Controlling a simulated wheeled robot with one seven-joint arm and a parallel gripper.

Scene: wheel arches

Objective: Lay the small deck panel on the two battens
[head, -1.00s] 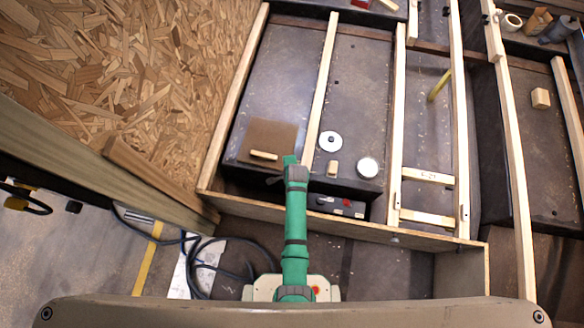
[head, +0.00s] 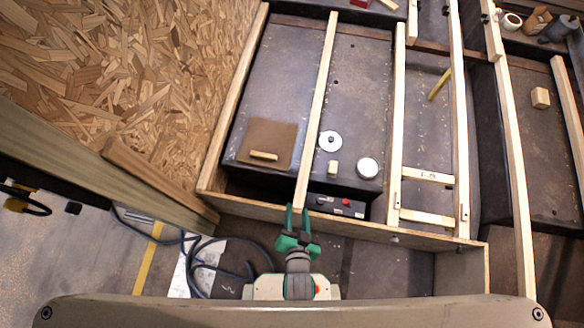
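The small deck panel (head: 276,136) is a brown square board with a light wooden grip bar (head: 264,156). It lies on the dark box top at the left, near its front edge. Two short pale crosspieces, the far batten (head: 428,175) and the near batten (head: 427,218), span between two long beams at the right; nothing lies on them. My gripper (head: 297,213) is at the front rim of the wooden frame, nearer to me than the panel and apart from it. Its green fingers look spread, with no object held between them.
A long beam (head: 318,110) runs between the panel and a white disc (head: 330,141). A small wood block (head: 333,168) and a round silver lid (head: 367,168) lie right of it. A black box with a red button (head: 336,205) sits low at the front. An OSB wall (head: 130,70) rises left.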

